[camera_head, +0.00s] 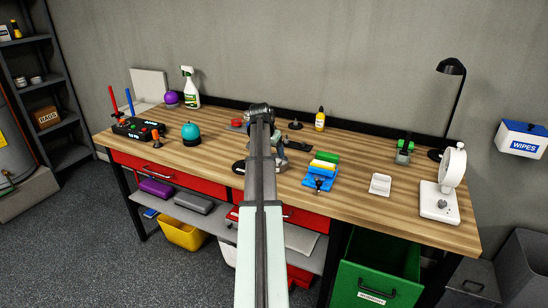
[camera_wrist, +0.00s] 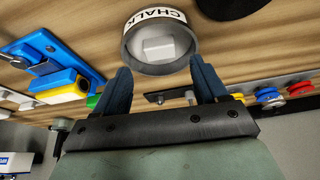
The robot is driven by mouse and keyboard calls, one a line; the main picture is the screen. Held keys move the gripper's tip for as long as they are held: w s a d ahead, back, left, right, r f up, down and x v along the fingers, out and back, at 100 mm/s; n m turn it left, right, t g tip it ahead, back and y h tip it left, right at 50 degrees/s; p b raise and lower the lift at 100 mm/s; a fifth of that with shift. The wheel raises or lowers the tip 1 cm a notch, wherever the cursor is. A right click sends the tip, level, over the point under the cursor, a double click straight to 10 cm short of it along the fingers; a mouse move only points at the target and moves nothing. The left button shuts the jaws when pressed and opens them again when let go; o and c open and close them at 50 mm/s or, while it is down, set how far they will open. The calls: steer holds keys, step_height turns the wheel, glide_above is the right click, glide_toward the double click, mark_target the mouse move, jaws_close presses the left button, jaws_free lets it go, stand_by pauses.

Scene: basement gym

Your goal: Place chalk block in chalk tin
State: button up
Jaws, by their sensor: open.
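The chalk tin (camera_wrist: 128,51) is a round grey tin with a white CHALK label, at the top middle of the wrist view. A white chalk block (camera_wrist: 158,48) shows inside its rim, on the tin's floor as far as I can tell. My gripper (camera_wrist: 163,77) is open, its two dark blue fingers apart with nothing between them. The fingertips point toward the tin's near rim; whether they touch it I cannot tell.
A white holder (camera_head: 380,184) and a white dial device (camera_head: 440,200) stand farther right.

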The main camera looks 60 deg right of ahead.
steer(key=v, duration=0.6)
steer(key=shift+r, duration=0.2)
steer(key=shift+w+a+f, duration=0.1)
steer(key=shift+a, duration=0.05)
steer(key=w+a+f+n+y, duration=0.1)
steer(key=w+a+f+n, duration=0.2)
steer(key=w+a+f, duration=0.75)
steer(key=w+a+f+n+y, duration=0.2)
steer(key=w+a+f+n, duration=0.1)
steer(key=a+f, duration=1.1)
steer(key=w+a+f+n+y, duration=0.1)
steer(key=w+a+f+n, duration=0.25)
steer(key=a+f, duration=1.05)
steer(key=s+a+f+n+g, duration=0.1)
steer(key=s+a+f, duration=0.25)
steer(key=a, duration=0.25)
steer(key=s+a+f+n+g, duration=0.1)
steer(key=s+a+f+n, duration=0.1)
steer(key=a+f, duration=0.35)
steer(key=s+a+f+n+g, duration=0.2)
steer(key=s+a+f, duration=0.3)
steer(key=s+a, duration=0.6)
steer(key=s+a+f+n+g, duration=0.2)
steer(key=s+a+f+n, duration=0.2)
steer(key=s+a, duration=0.7)
steer(key=s+f, duration=0.1)
steer(key=s, duration=0.3)
steer(key=shift+a+f+y, duration=0.25)
steer(key=shift+f+y, duration=0.05)
steer(key=shift+f, duration=0.1)
